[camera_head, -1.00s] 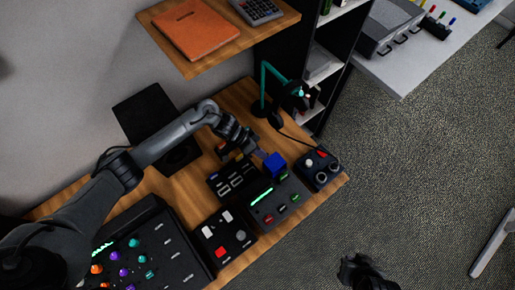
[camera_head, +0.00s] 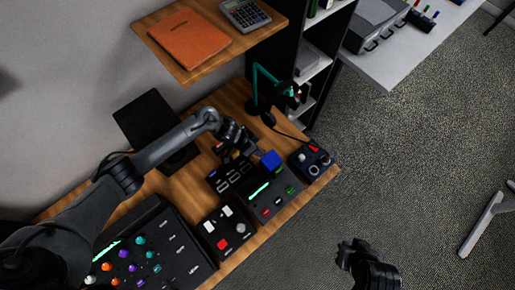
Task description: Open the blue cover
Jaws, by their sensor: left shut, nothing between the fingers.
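The blue cover (camera_head: 271,160) is a small blue block at the back of a dark control box (camera_head: 285,201) with a green light bar and red and green buttons. The box stands near the table's front edge. My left gripper (camera_head: 254,155) is shut and empty, just left of the blue cover. I cannot tell whether its fingertips touch the cover. What lies under the cover is hidden. My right gripper (camera_head: 350,248) hangs over the floor at the lower right, away from the table, and its jaws are too dark to read.
Other panels crowd the wooden table (camera_head: 212,101): a switch box (camera_head: 230,178), a red-and-white button box (camera_head: 228,230), a joystick box (camera_head: 312,160) and a large knob panel (camera_head: 150,245). A teal lamp (camera_head: 256,85) stands behind. A shelf (camera_head: 205,62) overhangs the back.

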